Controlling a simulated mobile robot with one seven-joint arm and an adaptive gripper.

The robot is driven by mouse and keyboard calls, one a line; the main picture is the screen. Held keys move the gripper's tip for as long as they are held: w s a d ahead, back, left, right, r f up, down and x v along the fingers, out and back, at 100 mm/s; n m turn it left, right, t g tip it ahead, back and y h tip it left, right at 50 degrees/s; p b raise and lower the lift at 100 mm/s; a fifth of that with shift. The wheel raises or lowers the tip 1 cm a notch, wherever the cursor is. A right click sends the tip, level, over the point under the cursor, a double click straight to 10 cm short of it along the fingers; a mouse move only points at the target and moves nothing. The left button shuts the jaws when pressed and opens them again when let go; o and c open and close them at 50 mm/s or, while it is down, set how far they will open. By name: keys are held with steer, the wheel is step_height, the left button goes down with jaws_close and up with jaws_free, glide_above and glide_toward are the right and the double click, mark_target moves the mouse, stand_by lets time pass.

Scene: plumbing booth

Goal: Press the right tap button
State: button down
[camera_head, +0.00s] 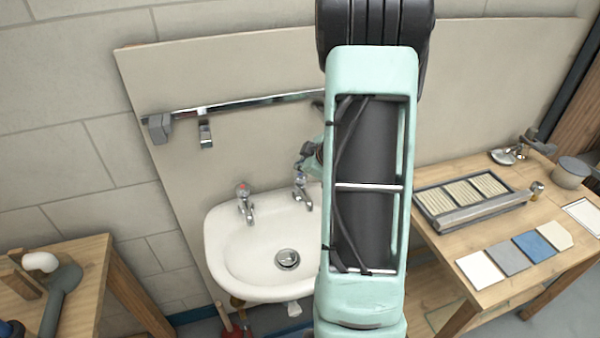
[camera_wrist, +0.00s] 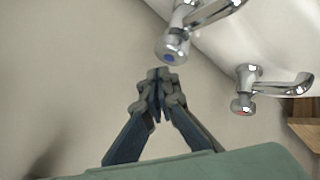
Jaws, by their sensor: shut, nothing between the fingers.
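The right tap (camera_head: 302,190) is chrome with a blue button on its top, at the back right of the white basin (camera_head: 217,250). It also shows in the wrist view (camera_wrist: 185,22), where the blue button (camera_wrist: 175,48) faces my fingertips. My gripper (camera_wrist: 160,74) is shut and empty, its tips close to the blue button. I cannot tell whether they touch. In the head view my gripper (camera_head: 305,160) is just above the right tap, partly hidden by my arm. The left tap (camera_head: 245,203) has a red button; it also shows in the wrist view (camera_wrist: 243,90).
A chrome rail (camera_head: 235,104) with grey fittings runs across the back panel (camera_head: 180,75) above the basin. A wooden bench (camera_head: 440,245) with tiles and a tray stands at right. Another wooden table (camera_head: 85,262) stands at left. My arm hides the basin's right side.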

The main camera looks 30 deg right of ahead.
mark_target(301, 175)
step_height(301, 175, up, 5)
steer(key=p, duration=0.5)
steer(key=shift+w, duration=0.1)
stand_by(0.8)
